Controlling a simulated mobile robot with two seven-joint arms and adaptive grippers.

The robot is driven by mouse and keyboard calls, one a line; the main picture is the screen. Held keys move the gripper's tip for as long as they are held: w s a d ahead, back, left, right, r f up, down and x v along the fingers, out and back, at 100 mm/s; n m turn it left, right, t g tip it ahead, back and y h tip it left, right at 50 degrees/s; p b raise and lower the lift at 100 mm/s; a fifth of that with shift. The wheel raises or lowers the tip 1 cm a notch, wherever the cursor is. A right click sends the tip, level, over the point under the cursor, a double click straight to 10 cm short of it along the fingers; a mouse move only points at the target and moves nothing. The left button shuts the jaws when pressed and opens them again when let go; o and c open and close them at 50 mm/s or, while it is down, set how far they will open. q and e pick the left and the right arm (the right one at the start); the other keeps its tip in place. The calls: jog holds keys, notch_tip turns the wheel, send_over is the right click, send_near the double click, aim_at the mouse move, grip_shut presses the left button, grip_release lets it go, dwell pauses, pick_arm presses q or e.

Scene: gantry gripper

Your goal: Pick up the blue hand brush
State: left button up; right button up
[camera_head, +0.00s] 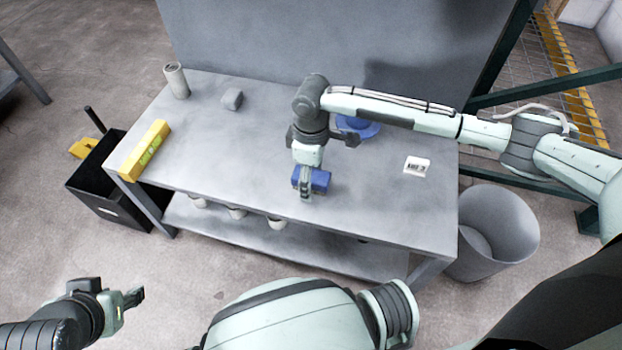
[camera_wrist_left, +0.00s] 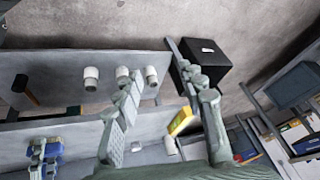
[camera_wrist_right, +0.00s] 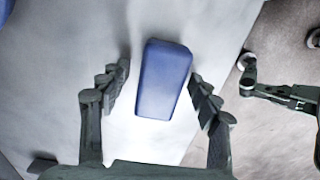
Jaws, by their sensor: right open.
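The blue hand brush (camera_head: 320,180) lies on the grey table near its front edge, partly hidden by my right gripper (camera_head: 306,190). In the right wrist view the brush (camera_wrist_right: 163,78) shows as a rounded blue block between the two spread fingers of my right gripper (camera_wrist_right: 160,92). There are visible gaps on both sides. My left gripper (camera_head: 133,297) is away from the table at the lower left. In the left wrist view my left gripper (camera_wrist_left: 165,100) has its fingers apart with nothing held between them.
The table (camera_head: 215,150) also bears a can (camera_head: 176,80), a grey block (camera_head: 232,99), a yellow level (camera_head: 146,150), a blue round item (camera_head: 358,126) and a white label card (camera_head: 417,166). A black bin (camera_head: 95,195) stands left, a grey bin (camera_head: 497,228) right.

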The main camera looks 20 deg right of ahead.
jog(key=shift+c, duration=0.6)
jog(key=c, duration=1.2)
jog(key=shift+r, duration=0.1)
jog(key=shift+r, duration=0.45)
jog(key=r, duration=0.2)
jog(key=r+p, duration=0.1)
jog(key=shift+w+a+r, duration=0.35)
jog(key=shift+a+r, duration=0.05)
pick_arm(q)
jog(key=s, duration=0.1)
jog(key=s+a+f+g, duration=0.1)
jog(key=s+a+g, duration=0.1)
jog(key=shift+a+f+y, duration=0.1)
jog(key=shift+f+y, duration=0.15)
jog(key=shift+y, duration=0.05)
pick_arm(e)
jog(key=w+a+r, duration=0.4)
jog(key=a, duration=0.1)
jog(key=w+a+r, duration=0.2)
jog(key=w+a, duration=0.1)
jog(key=shift+w+r, duration=0.1)
